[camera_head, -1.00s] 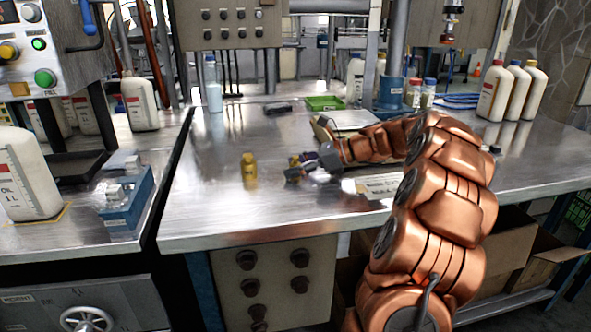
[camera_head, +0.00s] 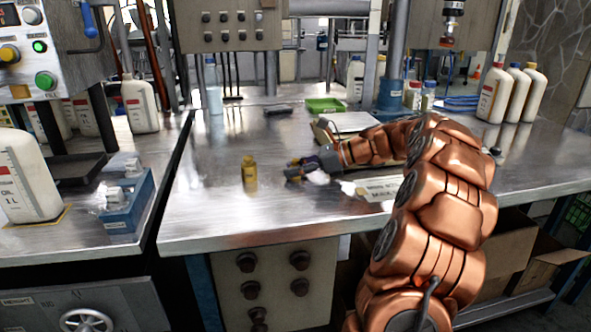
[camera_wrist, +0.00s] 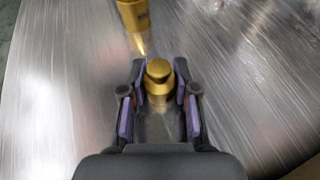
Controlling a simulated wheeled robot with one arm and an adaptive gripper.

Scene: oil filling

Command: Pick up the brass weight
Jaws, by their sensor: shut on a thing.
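In the wrist view a small brass weight (camera_wrist: 159,72) with a round knob top stands between the two purple-padded fingers of my gripper (camera_wrist: 158,88). The gripper is shut on it. In the head view my gripper (camera_head: 298,168) is low over the steel bench, and the held weight is too small and covered to make out. A second brass weight (camera_head: 249,174) stands upright and free on the bench to the left of my gripper. It also shows at the top of the wrist view, cut off by the edge (camera_wrist: 132,14).
A printed label plate (camera_head: 375,189) lies right of my gripper. A scale-like tray (camera_head: 350,122) and a green tray (camera_head: 325,104) stand behind. A blue box (camera_head: 128,205) and white oil bottle (camera_head: 25,180) stand left, across a gap. The bench's front left is clear.

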